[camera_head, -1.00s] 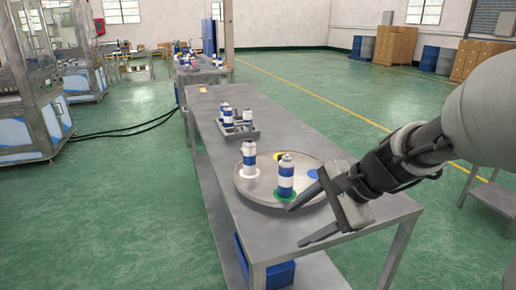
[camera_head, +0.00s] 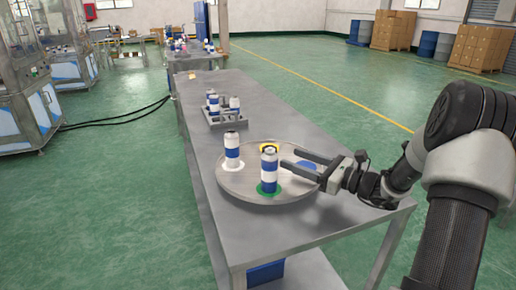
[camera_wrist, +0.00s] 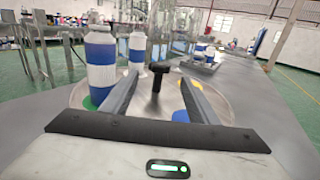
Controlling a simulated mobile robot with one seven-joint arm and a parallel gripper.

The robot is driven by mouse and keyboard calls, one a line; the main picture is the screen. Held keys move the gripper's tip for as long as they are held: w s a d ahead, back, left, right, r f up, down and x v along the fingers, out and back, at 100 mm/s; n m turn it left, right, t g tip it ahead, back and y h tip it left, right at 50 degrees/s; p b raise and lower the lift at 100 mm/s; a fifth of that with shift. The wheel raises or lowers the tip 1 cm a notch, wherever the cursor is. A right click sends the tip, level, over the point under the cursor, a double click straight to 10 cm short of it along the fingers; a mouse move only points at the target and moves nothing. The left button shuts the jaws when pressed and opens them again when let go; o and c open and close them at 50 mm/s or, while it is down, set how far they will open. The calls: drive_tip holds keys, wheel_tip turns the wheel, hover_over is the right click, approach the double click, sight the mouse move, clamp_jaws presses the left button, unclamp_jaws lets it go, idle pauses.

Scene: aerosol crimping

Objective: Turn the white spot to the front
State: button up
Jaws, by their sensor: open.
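A round grey turntable (camera_head: 235,189) lies on the near end of the table. Its white spot (camera_head: 231,165) is at the left under a blue and white can (camera_head: 232,148). Its green spot (camera_head: 269,189) is at the front under another such can (camera_head: 269,172). The yellow spot (camera_head: 270,147) is at the back; the blue spot is at the right, partly behind my gripper. My gripper (camera_head: 286,159) is open over the turntable's right side, pointing left. In the wrist view a black upright knob (camera_wrist: 158,78) appears between the fingers, apart from both.
A grey holder (camera_head: 228,119) with several cans stands farther back on the long grey table (camera_head: 292,118). The front can also shows just left of my left finger in the wrist view (camera_wrist: 101,66). The table right of the holder is clear.

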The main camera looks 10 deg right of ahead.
drive_tip(key=b, duration=0.2)
hover_over(259, 162)
drive_tip(key=shift+c, duration=0.2)
